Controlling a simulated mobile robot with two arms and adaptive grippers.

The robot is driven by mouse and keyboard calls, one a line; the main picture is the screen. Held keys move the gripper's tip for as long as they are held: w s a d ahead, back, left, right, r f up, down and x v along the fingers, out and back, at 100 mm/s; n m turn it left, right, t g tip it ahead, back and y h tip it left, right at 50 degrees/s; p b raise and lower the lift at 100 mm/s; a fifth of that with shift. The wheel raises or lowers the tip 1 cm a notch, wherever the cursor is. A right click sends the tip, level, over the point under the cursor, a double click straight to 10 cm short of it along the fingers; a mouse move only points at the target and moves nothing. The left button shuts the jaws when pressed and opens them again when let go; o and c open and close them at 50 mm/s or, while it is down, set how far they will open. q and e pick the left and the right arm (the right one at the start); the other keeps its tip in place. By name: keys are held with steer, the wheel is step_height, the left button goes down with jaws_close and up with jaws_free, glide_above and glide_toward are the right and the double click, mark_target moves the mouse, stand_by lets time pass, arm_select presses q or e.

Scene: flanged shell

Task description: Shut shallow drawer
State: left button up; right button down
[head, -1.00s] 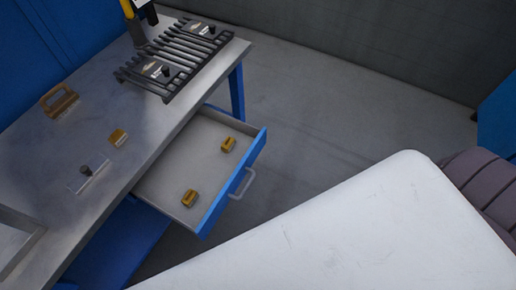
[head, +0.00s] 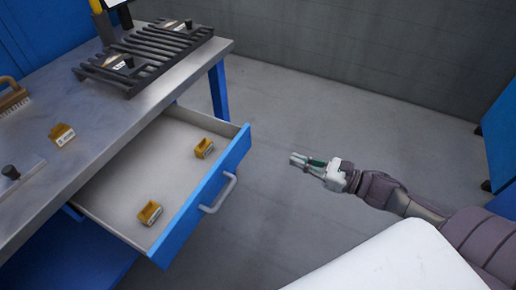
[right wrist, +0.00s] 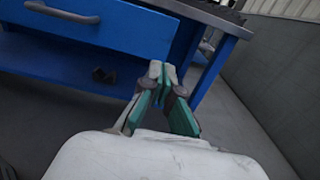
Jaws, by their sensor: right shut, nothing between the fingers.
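The shallow drawer (head: 195,200) of the workbench is pulled well out. Its blue front carries a grey bar handle (head: 219,195). Two small yellow-brown boxes or blocks lie in it, one (head: 204,148) towards the far side and one (head: 150,212) near the front. My right gripper (head: 296,160) is shut and empty, to the right of the drawer front and apart from it. In the right wrist view, the shut fingertips (right wrist: 161,72) show in front of the bench, with the blue drawer front (right wrist: 120,32) and handle (right wrist: 62,12) at upper left. My left gripper is not in view.
The metal bench top (head: 100,125) holds a dark slatted rack (head: 145,55), a brush (head: 12,97) and a yellow-brown box (head: 62,134). A blue bench leg (head: 219,92) stands behind the drawer. The grey floor right of the drawer is clear.

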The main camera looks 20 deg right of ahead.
mark_target(248, 142)
steer(key=x, duration=1.1)
steer(key=shift+w, duration=0.1)
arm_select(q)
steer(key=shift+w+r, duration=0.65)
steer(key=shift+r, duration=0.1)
arm_select(e)
steer(key=shift+w+a, duration=0.5)
arm_select(q)
steer(key=shift+b, duration=0.3)
arm_select(e)
steer(key=shift+w+a, duration=0.15)
steer(key=shift+w, duration=0.1)
steer(key=b+x, duration=0.3)
steer(key=x, duration=1.2)
steer(key=shift+w+a, duration=0.2)
steer(key=b+x, duration=0.2)
steer(key=x, duration=0.7)
steer(key=shift+w+a, duration=0.15)
steer(key=shift+r+b, duration=0.2)
steer(key=shift+b, duration=0.1)
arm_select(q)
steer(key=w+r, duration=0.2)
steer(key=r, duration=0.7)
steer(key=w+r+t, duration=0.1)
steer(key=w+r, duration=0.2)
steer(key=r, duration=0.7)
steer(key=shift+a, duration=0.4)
arm_select(e)
steer(key=shift+w+r, duration=0.1)
